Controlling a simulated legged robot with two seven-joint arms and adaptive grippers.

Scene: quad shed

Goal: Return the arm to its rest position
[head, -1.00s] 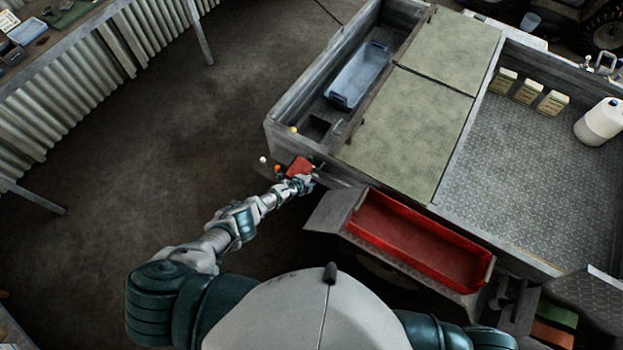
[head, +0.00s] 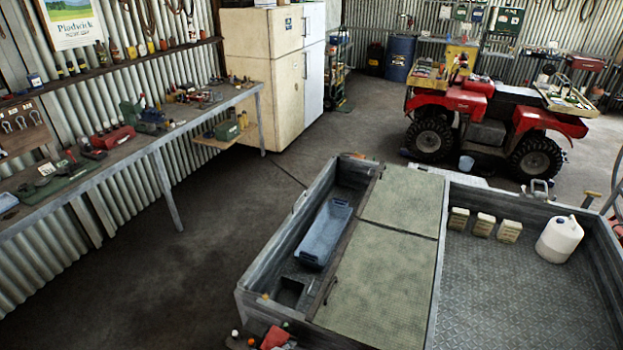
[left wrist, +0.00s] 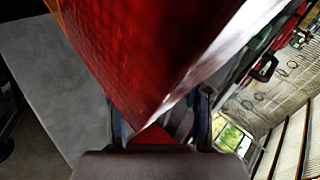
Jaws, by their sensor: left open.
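My left gripper (left wrist: 162,125) shows in the left wrist view, its fingers apart at the bottom of the picture. A large red, ribbed, lens-like piece (left wrist: 140,45) with a pale edge fills the space right in front of the fingers. I cannot tell if the fingers touch it. In the head view a red piece (head: 275,338) shows at the bottom edge, by the trailer's near left corner. Neither of my arms shows in the head view now, and my right gripper is in neither view.
A grey trailer (head: 250,305) with green lids (head: 400,205) and a blue tray (head: 325,235) stands ahead. White bottle (head: 559,240) and several cartons sit in its bed. A workbench (head: 140,140) runs along the left. A red quad bike (head: 480,105) stands behind. Floor (head: 130,280) between bench and trailer is clear.

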